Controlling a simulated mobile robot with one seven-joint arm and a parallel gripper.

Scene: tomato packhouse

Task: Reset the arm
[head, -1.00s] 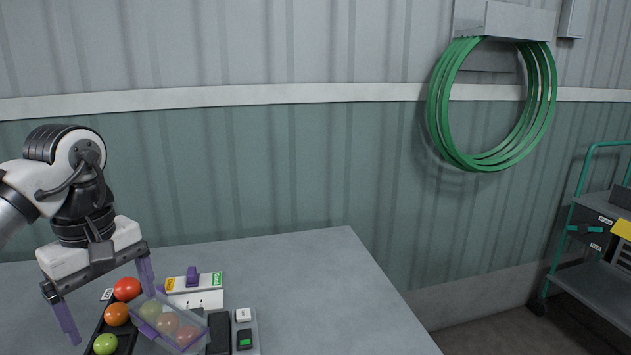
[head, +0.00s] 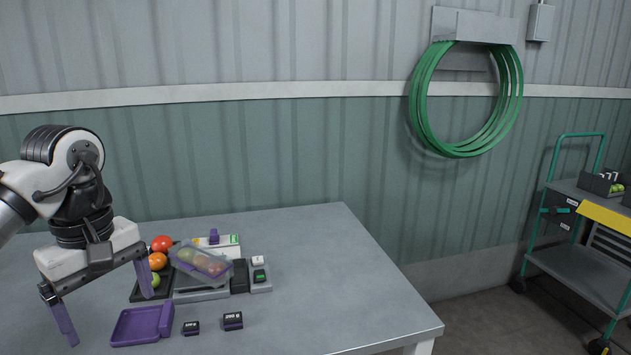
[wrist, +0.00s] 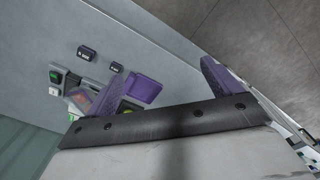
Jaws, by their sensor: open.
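My gripper (head: 108,318) is at the left of the head view, with its two purple fingers spread wide and nothing between them. It hangs above the left part of the grey table (head: 330,260). In the wrist view its purple fingers (wrist: 160,75) point over the table edge and the floor. A clear punnet with tomatoes (head: 202,262) sits on a grey device right of the gripper, apart from it. A purple tray (head: 142,324) lies on the table near the fingers.
A black holder with loose tomatoes (head: 157,260) stands beside the punnet. Two small black weights (head: 232,320) lie in front. The table's right side is clear. A green-framed trolley (head: 575,258) stands at the right, and a green hose (head: 424,105) hangs on the wall.

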